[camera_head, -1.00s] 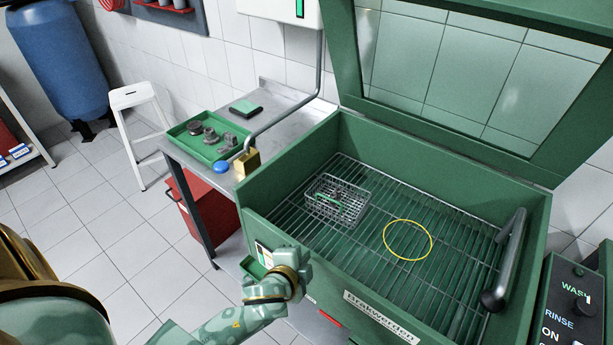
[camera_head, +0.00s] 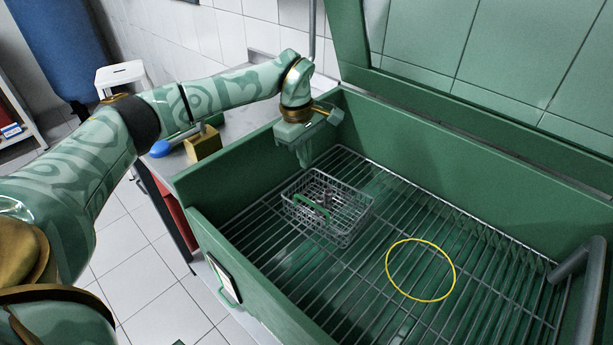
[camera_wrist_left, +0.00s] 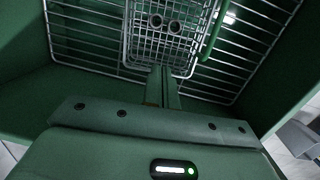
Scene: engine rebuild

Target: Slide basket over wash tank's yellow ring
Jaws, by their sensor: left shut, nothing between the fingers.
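The wire basket (camera_head: 345,222) sits on the rack inside the green wash tank (camera_head: 205,195), toward the left back. It has a green handle (camera_head: 303,206) and small metal parts inside. The yellow ring (camera_head: 420,269) lies on the rack to the right of the basket, apart from it. My left gripper (camera_head: 304,162) points down just above the basket's back left side, shut and empty. In the left wrist view the shut fingers (camera_wrist_left: 161,86) show in front of the basket's mesh (camera_wrist_left: 160,45), with the green handle (camera_wrist_left: 213,30) to the right. My right gripper is not in view.
The tank's lid (camera_head: 480,45) stands open at the back. A dark bar handle (camera_head: 588,285) is at the tank's right. A brass block (camera_head: 203,143) and a blue item (camera_head: 160,149) are on the metal bench at left. The rack around the ring is clear.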

